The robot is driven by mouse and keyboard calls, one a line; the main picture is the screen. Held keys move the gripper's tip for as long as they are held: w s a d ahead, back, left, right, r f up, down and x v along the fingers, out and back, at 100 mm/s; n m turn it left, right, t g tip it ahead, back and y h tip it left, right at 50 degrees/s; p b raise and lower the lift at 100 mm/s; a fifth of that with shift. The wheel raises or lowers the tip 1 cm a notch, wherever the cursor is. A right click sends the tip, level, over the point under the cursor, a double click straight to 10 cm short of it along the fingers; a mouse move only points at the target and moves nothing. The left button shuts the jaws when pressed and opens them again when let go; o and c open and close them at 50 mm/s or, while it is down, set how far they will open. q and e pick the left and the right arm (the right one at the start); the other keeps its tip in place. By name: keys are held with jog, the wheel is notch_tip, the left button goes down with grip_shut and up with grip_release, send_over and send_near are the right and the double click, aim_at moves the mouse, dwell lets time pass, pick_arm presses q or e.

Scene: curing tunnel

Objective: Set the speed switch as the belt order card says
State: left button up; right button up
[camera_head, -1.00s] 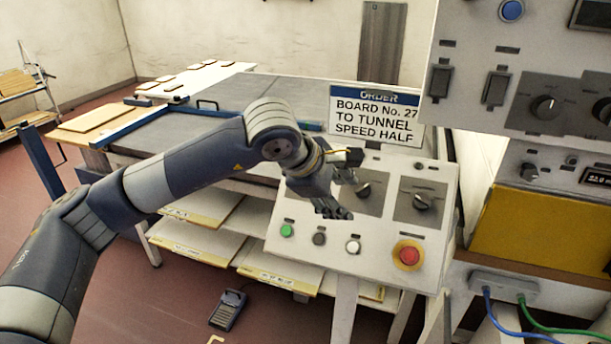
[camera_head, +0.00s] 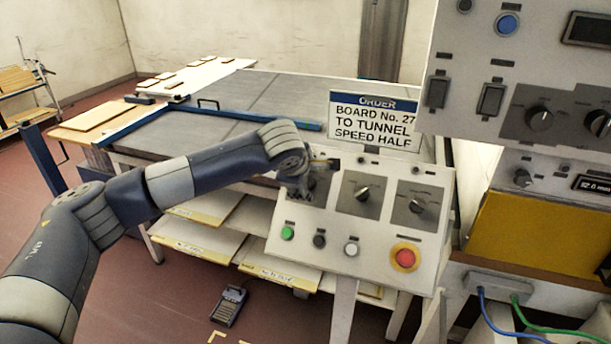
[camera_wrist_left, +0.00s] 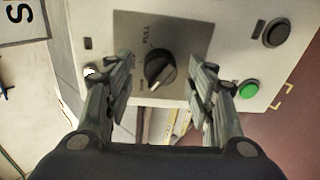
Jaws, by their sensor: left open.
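The order card (camera_head: 374,121) stands above the sloped control panel (camera_head: 378,262) and reads "BOARD No. 27 TO TUNNEL SPEED HALF". My left gripper (camera_head: 303,192) is over the panel's left dial, which it mostly hides in the head view. In the left wrist view, a black rotary knob (camera_wrist_left: 160,69) on a grey plate lies between my open left fingers (camera_wrist_left: 161,68), with gaps at both sides. The word "FULL" shows beside it. Two more dials, a middle one (camera_head: 362,194) and a right one (camera_head: 416,205), are uncovered. My right gripper is out of view.
Green (camera_head: 287,233), dark (camera_head: 319,241) and white (camera_head: 351,250) buttons and a red mushroom button (camera_head: 405,257) line the panel's lower part. A taller switch cabinet (camera_head: 470,60) stands at the right. A belt table (camera_head: 190,130) stands behind my arm.

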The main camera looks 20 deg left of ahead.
pick_arm(q)
jog(key=shift+w+f, duration=0.2)
jog(key=c, duration=1.1)
jog(key=shift+o, duration=0.2)
